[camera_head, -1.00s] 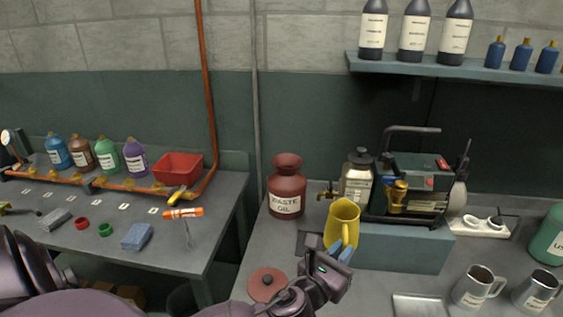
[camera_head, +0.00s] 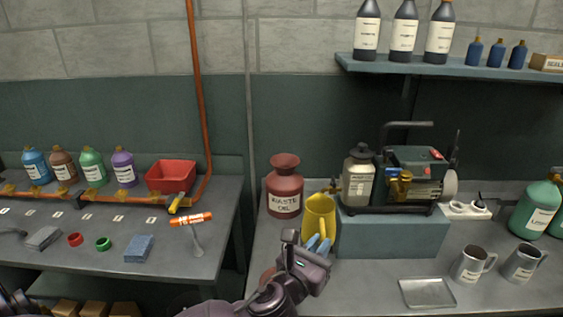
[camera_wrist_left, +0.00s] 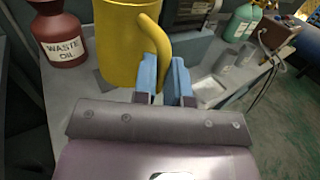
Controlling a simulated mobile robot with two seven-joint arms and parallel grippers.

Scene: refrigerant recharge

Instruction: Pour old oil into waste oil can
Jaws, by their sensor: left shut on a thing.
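The waste oil can (camera_head: 284,188) is a dark red can with a flared open mouth and a "WASTE OIL" label, standing on the right bench near the wall. It also shows in the left wrist view (camera_wrist_left: 60,38). My left gripper (camera_head: 318,243) is shut on the handle of a yellow jug (camera_head: 318,217), just right of the can. The jug looks upright, and its contents are hidden. In the left wrist view the blue fingertips (camera_wrist_left: 165,78) close around the handle of the yellow jug (camera_wrist_left: 118,45). My right gripper is not in view.
A dark red lid (camera_head: 268,275) lies on the bench, partly behind my arm. A pump machine (camera_head: 415,180) and a metal canister (camera_head: 358,178) stand on a grey-green block (camera_head: 390,235) to the right. Steel mugs (camera_head: 470,264) and a tray (camera_head: 427,292) are at the front right.

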